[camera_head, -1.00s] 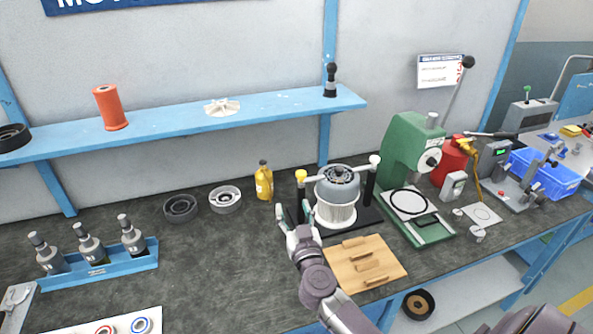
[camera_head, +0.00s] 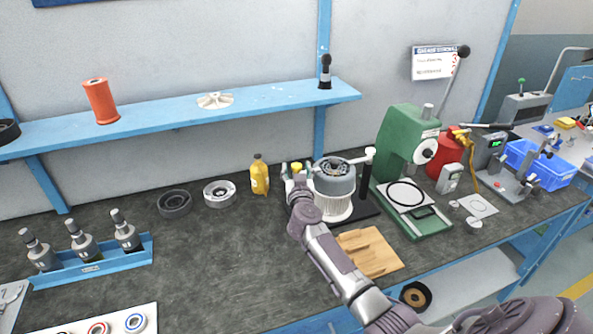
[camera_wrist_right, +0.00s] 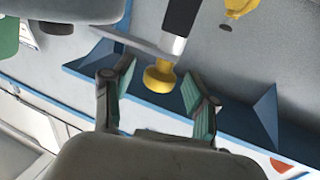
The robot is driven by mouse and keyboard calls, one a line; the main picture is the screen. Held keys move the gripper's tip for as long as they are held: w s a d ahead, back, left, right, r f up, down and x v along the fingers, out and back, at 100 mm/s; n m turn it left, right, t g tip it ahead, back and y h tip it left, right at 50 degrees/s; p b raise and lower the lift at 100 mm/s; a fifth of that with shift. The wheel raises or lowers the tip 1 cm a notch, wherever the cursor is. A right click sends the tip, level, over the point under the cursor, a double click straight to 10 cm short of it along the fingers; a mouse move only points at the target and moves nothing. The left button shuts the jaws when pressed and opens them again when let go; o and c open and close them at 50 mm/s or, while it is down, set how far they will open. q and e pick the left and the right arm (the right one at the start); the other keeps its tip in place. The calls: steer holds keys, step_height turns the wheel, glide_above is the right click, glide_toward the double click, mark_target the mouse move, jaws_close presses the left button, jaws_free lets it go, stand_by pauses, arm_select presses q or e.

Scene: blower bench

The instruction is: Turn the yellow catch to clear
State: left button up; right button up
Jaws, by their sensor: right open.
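The yellow catch (camera_head: 296,167) sits on top of a black post at the left of the blower fixture, beside the grey motor (camera_head: 334,178) with its white ribbed lower part. My right gripper (camera_head: 288,176) is at this post and hides most of it. In the right wrist view the yellow knob of the catch (camera_wrist_right: 160,78) lies between the two open fingers of my right gripper (camera_wrist_right: 158,95), with gaps visible on both sides. A grey bar and a black post with a silver band show next to the knob. My left gripper is not in view.
A yellow bottle (camera_head: 259,175) stands close left of my right gripper. A wooden block (camera_head: 368,250) lies in front, and a green press (camera_head: 405,150) stands to the right.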

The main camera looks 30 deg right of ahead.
steer(key=shift+w+d, duration=0.25)
steer(key=shift+w, duration=0.25)
jaws_close()
